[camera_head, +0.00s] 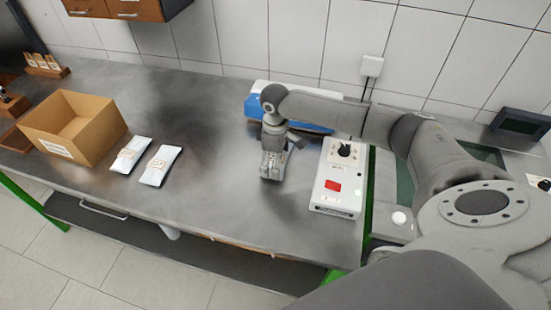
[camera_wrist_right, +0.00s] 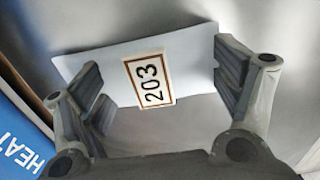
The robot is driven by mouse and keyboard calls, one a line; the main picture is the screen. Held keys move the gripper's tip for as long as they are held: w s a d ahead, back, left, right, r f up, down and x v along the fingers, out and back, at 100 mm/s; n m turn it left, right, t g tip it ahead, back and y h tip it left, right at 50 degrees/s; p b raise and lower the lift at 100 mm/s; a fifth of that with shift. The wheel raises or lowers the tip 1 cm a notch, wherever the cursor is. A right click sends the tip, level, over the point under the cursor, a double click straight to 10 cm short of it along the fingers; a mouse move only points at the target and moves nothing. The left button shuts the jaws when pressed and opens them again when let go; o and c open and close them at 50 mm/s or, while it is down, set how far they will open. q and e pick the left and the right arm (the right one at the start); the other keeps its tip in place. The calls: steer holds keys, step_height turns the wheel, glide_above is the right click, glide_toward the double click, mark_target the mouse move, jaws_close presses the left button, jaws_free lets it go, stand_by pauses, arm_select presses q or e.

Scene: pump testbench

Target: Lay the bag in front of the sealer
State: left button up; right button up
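A pale bag with a "203" label (camera_wrist_right: 190,72) lies flat on the steel surface in the right wrist view. My right gripper (camera_head: 271,172) is low over the worktop, just in front of the blue and white sealer (camera_head: 252,110). In the wrist view the fingers of my right gripper (camera_wrist_right: 160,85) are spread wide, with the bag's label between them. The left finger overlaps the bag and the right finger is at its right edge; I cannot tell whether they touch it. The bag is hidden by the gripper in the head view. My left gripper is not in view.
Two white labelled bags (camera_head: 160,166) lie beside an open cardboard box (camera_head: 100,133) on the left. A white control box with a red button (camera_head: 333,185) stands right of my gripper. The steel worktop (camera_head: 215,180) is clear left of my gripper.

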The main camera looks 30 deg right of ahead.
steer(key=shift+o, duration=0.9)
step_height(320, 180, up, 12)
steer(key=b, duration=0.2)
steer(key=shift+r, duration=0.2)
